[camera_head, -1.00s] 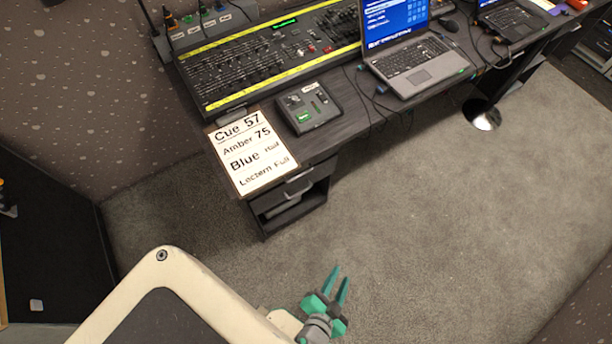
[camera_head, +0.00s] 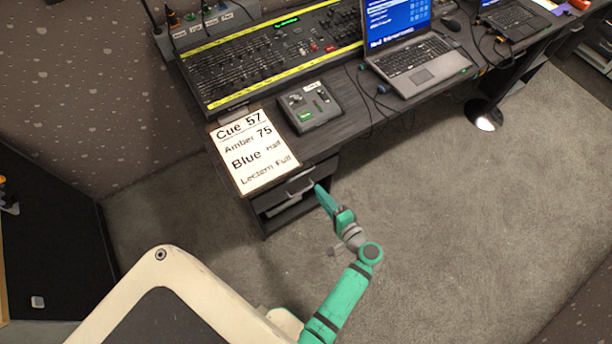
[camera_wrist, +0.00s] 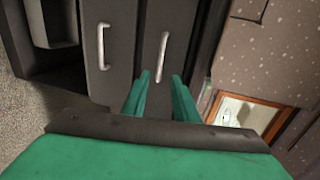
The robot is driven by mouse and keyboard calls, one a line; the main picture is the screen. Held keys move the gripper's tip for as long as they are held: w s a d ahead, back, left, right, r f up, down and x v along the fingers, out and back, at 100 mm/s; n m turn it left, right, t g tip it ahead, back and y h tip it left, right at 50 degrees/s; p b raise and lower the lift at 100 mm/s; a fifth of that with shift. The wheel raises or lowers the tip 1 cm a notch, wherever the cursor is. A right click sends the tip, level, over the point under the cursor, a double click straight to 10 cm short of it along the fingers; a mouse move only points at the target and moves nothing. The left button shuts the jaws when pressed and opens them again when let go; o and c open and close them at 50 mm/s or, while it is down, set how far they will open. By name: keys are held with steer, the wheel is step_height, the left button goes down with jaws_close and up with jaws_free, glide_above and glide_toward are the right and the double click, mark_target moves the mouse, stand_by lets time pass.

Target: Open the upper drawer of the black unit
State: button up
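The black drawer unit (camera_head: 264,222) stands under the near left end of the desk. In the wrist view, turned sideways, the upper drawer (camera_wrist: 168,22) is the right-hand front with a pale bar handle (camera_wrist: 163,57). The lower drawer front (camera_wrist: 108,78) with its own handle (camera_wrist: 103,45) is to its left. Both fronts look shut. My gripper (camera_wrist: 161,77) is open, its two green fingers pointing at the upper handle, which shows between and just beyond the tips. In the head view my gripper (camera_head: 320,190) is close to the unit's front; contact cannot be told.
On the desk are a cue sheet (camera_head: 252,155), a small control box (camera_head: 309,108), a lighting console (camera_head: 240,75) and a laptop (camera_head: 415,50) with loose cables. Open carpet (camera_head: 460,220) lies in front of the desk. An open compartment (camera_wrist: 50,22) is beside the lower drawer.

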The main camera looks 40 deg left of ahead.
steer(key=x, duration=1)
steer(key=shift+a, duration=0.3)
jaws_close()
